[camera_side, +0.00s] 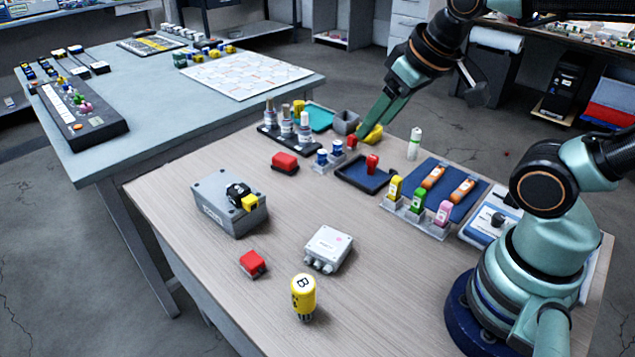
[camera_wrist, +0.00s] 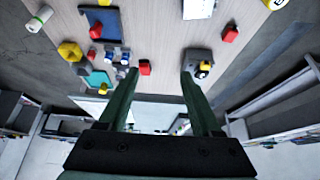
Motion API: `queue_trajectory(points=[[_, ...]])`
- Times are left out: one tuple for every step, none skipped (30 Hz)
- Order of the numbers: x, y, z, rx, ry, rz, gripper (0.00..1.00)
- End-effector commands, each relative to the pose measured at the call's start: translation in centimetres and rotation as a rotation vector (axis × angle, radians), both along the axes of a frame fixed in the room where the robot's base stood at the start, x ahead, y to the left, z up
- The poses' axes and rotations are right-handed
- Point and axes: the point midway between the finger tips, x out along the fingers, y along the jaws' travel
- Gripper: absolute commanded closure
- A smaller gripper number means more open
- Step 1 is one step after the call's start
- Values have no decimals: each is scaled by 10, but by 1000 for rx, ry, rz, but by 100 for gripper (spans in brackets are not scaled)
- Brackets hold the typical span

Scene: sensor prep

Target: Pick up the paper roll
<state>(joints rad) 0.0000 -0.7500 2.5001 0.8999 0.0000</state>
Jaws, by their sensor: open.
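A small white cylinder with a green band (camera_side: 414,144) stands upright on the wooden table, right of my gripper in the side view. It is the most roll-like thing on this table, but I cannot tell for sure that it is the paper roll. It also shows at the top left of the wrist view (camera_wrist: 39,18), well outside my fingers. My gripper (camera_side: 371,127) is open over the far part of the table, near a yellow piece (camera_side: 373,134) and a small red block (camera_side: 351,142). In the wrist view my fingers (camera_wrist: 160,74) are apart with nothing held between them.
A dark blue tray (camera_side: 347,175) with a red piece, a blue mat (camera_side: 450,175) with orange items, and a rack of colored pieces (camera_side: 412,222) lie near the cylinder. A bottle rack (camera_side: 284,142) stands left. The front right wood is partly clear.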

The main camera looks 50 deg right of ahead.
Motion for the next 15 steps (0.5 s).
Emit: queue_trajectory(points=[[0, 0, 0, 0, 0, 0, 34], [0, 0, 0, 0, 0, 0, 34], [0, 0, 0, 0, 0, 0, 34], [0, 0, 0, 0, 0, 0, 34], [0, 0, 0, 0, 0, 0, 34], [0, 0, 0, 0, 0, 0, 34], [0, 0, 0, 0, 1, -2, 34], [1, -1, 1, 2, 3, -8, 34], [3, -4, 2, 4, 7, -20, 34], [5, -6, 2, 8, 13, -34, 34], [8, -9, 3, 12, 21, -52, 34], [12, -15, 5, 20, 33, -86, 34], [16, -20, 6, 26, 44, -114, 34], [21, -26, 7, 34, 57, -148, 34], [28, -35, 8, 46, 74, -196, 34]])
